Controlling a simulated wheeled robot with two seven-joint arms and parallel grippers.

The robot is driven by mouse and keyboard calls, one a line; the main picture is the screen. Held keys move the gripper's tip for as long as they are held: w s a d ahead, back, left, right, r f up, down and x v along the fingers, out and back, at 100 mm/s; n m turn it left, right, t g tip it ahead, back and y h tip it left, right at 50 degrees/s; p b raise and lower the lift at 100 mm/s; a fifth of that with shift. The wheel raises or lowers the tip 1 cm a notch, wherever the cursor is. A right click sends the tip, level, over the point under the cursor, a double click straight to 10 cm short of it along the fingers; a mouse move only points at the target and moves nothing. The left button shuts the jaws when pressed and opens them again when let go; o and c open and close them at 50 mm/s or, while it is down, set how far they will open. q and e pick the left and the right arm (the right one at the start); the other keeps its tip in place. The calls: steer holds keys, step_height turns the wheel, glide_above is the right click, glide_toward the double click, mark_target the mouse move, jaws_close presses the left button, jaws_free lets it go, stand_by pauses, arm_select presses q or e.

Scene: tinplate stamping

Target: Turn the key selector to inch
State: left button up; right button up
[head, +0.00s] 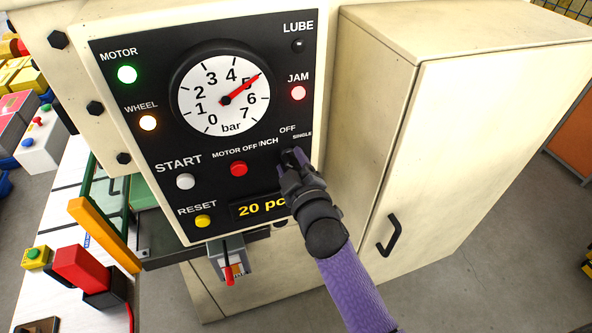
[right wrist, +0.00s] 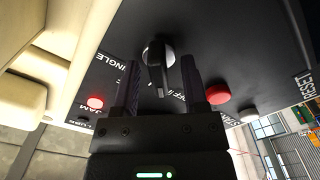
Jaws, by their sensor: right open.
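The key selector (right wrist: 160,52) is a round metal-rimmed switch with a dark key standing out of it, on the black control panel (head: 140,95). The labels INCH, OFF and SINGLE sit around it in the head view. My right gripper (head: 287,164) is at the panel's lower right, in front of the selector and hiding most of it. In the right wrist view the gripper (right wrist: 159,70) is open, with one finger on each side of the key and visible gaps. The key points roughly towards the OFF label; its exact setting is hard to tell. My left gripper is out of view.
The red MOTOR OFF button (head: 238,169) is close left of the gripper. The white START button (head: 185,181), yellow RESET button (head: 203,221) and 20 pc display (head: 258,207) are nearby. A beige cabinet (head: 470,130) with a black handle stands to the right.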

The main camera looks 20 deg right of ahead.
steer(key=s+b, duration=0.1)
steer(key=s, duration=0.8)
steer(key=shift+s+d, duration=0.15)
steer(key=shift+s, duration=0.1)
